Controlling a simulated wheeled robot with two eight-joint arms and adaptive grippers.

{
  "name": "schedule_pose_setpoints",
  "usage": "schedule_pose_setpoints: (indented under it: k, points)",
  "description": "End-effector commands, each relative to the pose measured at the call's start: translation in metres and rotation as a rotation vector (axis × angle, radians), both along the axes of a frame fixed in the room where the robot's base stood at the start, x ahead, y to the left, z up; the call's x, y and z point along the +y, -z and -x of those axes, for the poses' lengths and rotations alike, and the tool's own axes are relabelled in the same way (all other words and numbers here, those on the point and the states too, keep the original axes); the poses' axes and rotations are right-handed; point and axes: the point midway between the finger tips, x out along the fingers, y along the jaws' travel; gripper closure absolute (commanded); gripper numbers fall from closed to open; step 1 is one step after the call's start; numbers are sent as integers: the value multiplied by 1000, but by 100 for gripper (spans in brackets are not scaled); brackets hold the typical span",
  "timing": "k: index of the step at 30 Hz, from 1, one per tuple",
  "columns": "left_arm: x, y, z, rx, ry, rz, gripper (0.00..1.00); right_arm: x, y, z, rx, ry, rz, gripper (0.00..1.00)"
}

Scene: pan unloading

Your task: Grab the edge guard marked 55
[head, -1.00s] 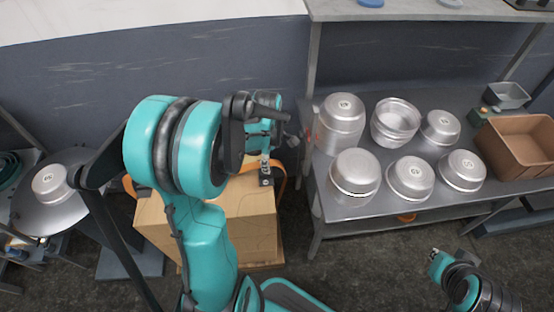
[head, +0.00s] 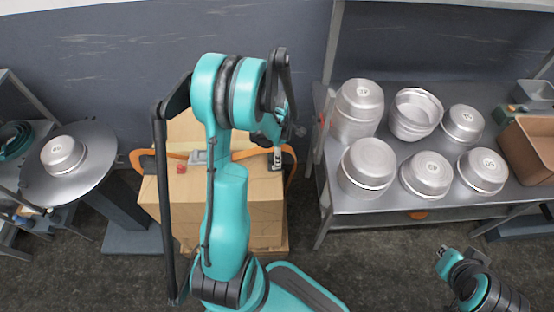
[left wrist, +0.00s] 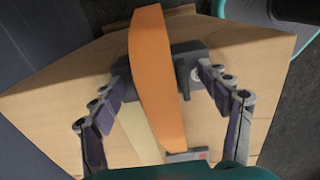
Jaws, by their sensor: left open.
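A dark grey edge guard (left wrist: 187,66) sits on the edge of the cardboard box, under the orange strap (left wrist: 156,85). A pale round spot shows on it, but no number can be read. In the head view the guard (head: 277,165) is small and partly hidden by my gripper. My left gripper (left wrist: 161,76) is open, with one finger on each side of the strap and guard. Its fingers do not appear closed on anything. In the head view my left gripper (head: 278,150) is over the box's right part. My right gripper (head: 443,254) is empty at the lower right.
The cardboard box (head: 255,220) carries a grey buckle (head: 198,157) and a red piece (head: 181,170). Right of it a metal table (head: 375,205) holds several metal pans and a brown bin (head: 530,150). A round plate (head: 95,175) with one pan (head: 62,154) stands left.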

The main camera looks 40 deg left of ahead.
Motion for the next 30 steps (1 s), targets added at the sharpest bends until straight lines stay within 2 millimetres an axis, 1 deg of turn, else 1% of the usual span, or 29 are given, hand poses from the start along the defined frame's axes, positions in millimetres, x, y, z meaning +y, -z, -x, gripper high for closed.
schedule_pose_setpoints:
  k: [4, 5, 6, 8, 9, 10, 11, 19, 23, 28, 30]
  points:
    - [0, -2, 0, 0, 0, 0, 24, 0, -2, 0, 0, 0, 0, 100]
    - [0, -2, 0, 0, 0, 0, 29, 0, -2, 0, 0, 0, 0, 100]
    - [0, -2, 0, 0, 0, 0, 40, 0, -2, 0, 0, 0, 0, 100]
    - [0, -2, 0, 0, 0, 0, 56, 0, -2, 0, 0, 0, 0, 100]
    - [0, -2, 0, 0, 0, 0, 66, 0, -2, 0, 0, 0, 0, 100]
    - [0, -2, 0, 0, 0, 0, 74, 0, -2, 0, 0, 0, 0, 100]
    - [0, -2, 0, 0, 0, 0, 79, 0, -2, 0, 0, 0, 0, 100]
    - [0, -2, 0, 0, 0, 0, 79, 0, -2, 0, 0, 0, 0, 100]
    - [-3, -6, 1, 0, 1, 0, 79, 0, -4, 0, 0, 0, 0, 100]
    - [-15, -21, 7, 0, 2, 0, 79, 0, -14, 0, 0, 0, 0, 100]
    - [-26, -27, 12, 0, 4, 0, 79, 0, -17, 0, 0, 0, 0, 100]
